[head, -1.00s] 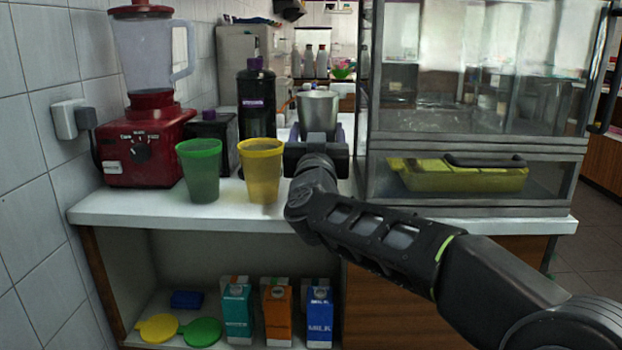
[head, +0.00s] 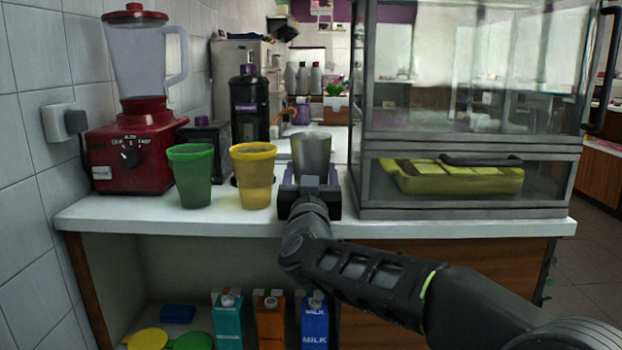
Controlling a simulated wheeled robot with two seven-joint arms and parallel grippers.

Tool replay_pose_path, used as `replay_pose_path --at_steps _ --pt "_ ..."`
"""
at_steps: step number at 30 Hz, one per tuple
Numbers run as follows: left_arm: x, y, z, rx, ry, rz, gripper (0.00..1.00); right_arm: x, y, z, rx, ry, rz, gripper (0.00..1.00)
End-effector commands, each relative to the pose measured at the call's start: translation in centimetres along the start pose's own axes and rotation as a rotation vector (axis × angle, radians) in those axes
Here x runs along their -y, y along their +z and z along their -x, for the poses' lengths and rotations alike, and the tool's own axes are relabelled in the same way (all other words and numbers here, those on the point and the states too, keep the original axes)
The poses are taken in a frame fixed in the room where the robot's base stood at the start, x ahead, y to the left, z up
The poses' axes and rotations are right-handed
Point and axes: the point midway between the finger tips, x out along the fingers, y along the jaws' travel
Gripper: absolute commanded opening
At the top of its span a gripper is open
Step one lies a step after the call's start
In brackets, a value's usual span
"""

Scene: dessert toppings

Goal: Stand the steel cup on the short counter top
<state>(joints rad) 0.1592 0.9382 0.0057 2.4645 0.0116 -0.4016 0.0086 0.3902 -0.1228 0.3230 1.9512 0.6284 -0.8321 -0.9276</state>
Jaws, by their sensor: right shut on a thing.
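The steel cup (head: 311,151) is upright in the head view, just beyond my right gripper (head: 310,182). The right gripper is shut on the cup, low on its near side, and hides its base. I cannot tell whether the cup touches the short counter top (head: 120,214). The gripper is over the counter's front part, between the yellow cup and the glass display case. My left gripper is not in view.
A yellow cup (head: 253,178) stands close left of my gripper, with a green cup (head: 190,178) beside it. A red blender (head: 130,150) and a dark bottle (head: 249,105) stand behind. The glass display case (head: 460,180) is close on the right.

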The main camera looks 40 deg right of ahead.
Motion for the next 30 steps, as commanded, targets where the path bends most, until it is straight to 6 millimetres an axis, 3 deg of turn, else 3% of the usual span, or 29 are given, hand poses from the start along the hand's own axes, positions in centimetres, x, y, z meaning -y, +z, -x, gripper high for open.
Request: replay_pose_path --at_steps 7,8,15,26,30 --pt "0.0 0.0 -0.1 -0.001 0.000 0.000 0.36 0.0 0.1 0.1 -0.002 0.000 0.000 0.10" --pt "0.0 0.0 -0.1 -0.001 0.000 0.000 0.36 0.0 0.2 0.1 0.000 0.000 0.000 0.68" --pt "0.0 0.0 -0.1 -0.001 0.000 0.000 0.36 0.0 0.1 0.0 0.000 0.000 0.000 0.87" --pt "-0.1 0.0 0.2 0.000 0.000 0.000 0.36 0.0 -0.3 0.0 0.000 0.000 -0.001 0.89" --pt "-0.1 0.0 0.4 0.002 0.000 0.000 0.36 0.0 -0.3 1.4 -0.001 0.000 0.000 0.89"
